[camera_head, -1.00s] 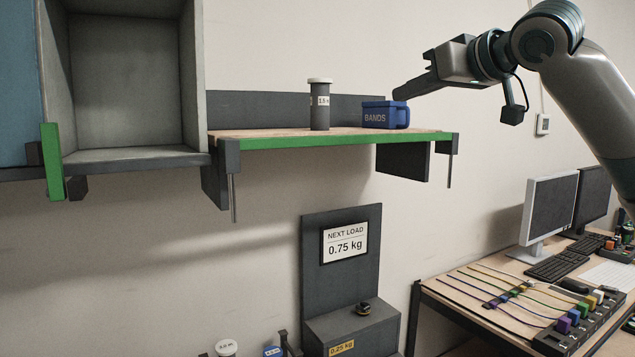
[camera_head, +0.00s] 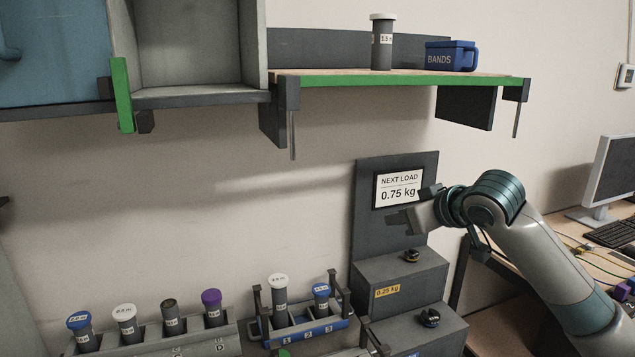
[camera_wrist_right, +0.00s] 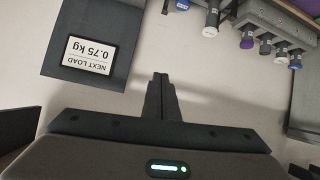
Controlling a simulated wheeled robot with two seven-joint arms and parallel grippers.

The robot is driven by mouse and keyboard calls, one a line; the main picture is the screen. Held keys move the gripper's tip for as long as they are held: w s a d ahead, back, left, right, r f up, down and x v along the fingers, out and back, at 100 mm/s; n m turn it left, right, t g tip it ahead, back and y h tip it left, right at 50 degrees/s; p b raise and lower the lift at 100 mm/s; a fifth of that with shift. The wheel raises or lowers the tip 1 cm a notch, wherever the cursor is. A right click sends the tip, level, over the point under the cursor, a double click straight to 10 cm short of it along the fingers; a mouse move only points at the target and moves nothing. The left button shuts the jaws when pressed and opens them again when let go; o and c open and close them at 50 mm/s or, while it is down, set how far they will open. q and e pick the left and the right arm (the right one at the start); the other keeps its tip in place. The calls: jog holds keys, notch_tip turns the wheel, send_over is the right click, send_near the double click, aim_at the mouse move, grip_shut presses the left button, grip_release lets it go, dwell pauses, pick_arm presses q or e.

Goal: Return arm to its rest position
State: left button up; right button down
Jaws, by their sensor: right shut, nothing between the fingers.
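My right gripper (camera_head: 398,220) is shut and empty. In the head view it points left, in front of the grey panel with the sign reading "NEXT LOAD 0.75 kg" (camera_head: 399,189), just below and right of the sign's text. In the right wrist view the closed fingers (camera_wrist_right: 161,88) stand together against the bare wall, with the sign (camera_wrist_right: 88,54) upside down to their left. My right arm (camera_head: 545,265) comes in from the lower right. My left gripper is not in view.
A green-edged shelf (camera_head: 400,81) above holds a grey tube (camera_head: 382,45) and a blue BANDS bin (camera_head: 451,56). Below stand a grey stepped block (camera_head: 405,277), a tube rack (camera_head: 160,340) and a blue rack (camera_head: 305,329). A desk with a monitor (camera_head: 610,180) is at right.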

jog(key=s+a+f+g, duration=0.1)
jog(key=s+f, duration=0.4)
jog(key=f, duration=0.5)
jog(key=s+f+m+g+h, duration=0.1)
jog(key=s+f, duration=0.5)
jog(key=f, duration=0.5)
jog(key=s+a+f+g, duration=0.1)
jog(key=s+f, duration=0.4)
jog(key=f, duration=0.5)
jog(key=s+d+f+m+g+h, duration=0.1)
jog(key=s+d+f, duration=0.3)
jog(key=s, duration=0.7)
jog(key=s+d+f+m+g+h, duration=0.1)
jog(key=s+f+g+h, duration=0.1)
jog(key=s+f, duration=0.65)
jog(key=s+d+f+m+g+h, duration=0.1)
jog(key=s+d+f, duration=0.25)
jog(key=s, duration=0.85)
notch_tip(320, 180, down, 31)
jog(key=s+g+b, duration=0.1)
jog(key=s, duration=0.1)
jog(key=s+d+f+g+b, duration=0.1)
jog(key=s+d+f, duration=0.1)
jog(key=s+f, duration=1.5)
jog(key=shift+s+d+f+g, duration=0.25)
jog(key=shift+s+d+g, duration=0.05)
